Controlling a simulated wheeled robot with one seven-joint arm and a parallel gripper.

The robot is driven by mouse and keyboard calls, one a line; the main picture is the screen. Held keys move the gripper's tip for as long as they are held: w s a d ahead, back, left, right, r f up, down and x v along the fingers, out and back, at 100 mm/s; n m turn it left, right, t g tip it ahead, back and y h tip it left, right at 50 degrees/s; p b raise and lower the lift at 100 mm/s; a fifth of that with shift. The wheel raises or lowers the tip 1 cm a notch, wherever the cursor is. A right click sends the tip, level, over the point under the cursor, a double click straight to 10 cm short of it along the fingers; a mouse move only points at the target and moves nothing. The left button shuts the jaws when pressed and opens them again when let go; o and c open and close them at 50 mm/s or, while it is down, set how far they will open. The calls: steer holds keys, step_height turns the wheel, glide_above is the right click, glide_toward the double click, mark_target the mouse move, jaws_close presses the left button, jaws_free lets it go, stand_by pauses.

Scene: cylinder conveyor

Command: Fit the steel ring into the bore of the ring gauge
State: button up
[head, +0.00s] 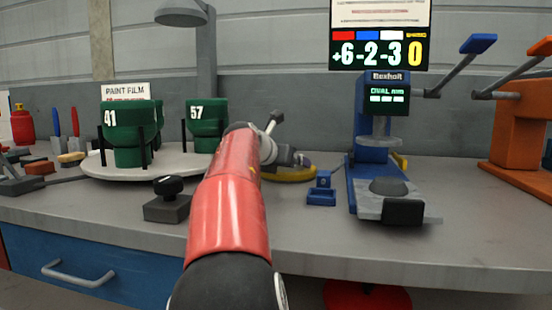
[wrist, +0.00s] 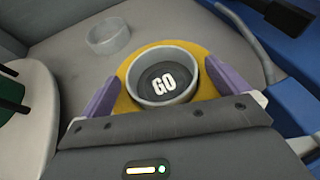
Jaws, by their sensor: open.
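The yellow ring gauge (wrist: 127,95) lies on the bench below my gripper in the wrist view, and part of its yellow edge (head: 290,175) shows behind my arm in the head view. A grey steel ring (wrist: 136,92) stands flat at its middle, around a dark floor marked GO. The ring's wall rises above the yellow plate; I cannot tell how deep it sits in the bore. My gripper (wrist: 165,92) is open, with its purple fingers on either side of the ring and apart from it. The near edge of the gauge is hidden by my gripper.
A second grey ring (wrist: 108,38) lies on the bench at upper left in the wrist view. A blue press (head: 372,150) stands right of the gauge, and a round turntable (head: 105,168) with green cups stands left. A small blue block (head: 321,197) lies between gauge and press.

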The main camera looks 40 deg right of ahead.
steer(key=b+v, duration=0.1)
steer(key=v, duration=1)
steer(key=shift+s+a+r, duration=0.15)
steer(key=shift+a+r, duration=0.05)
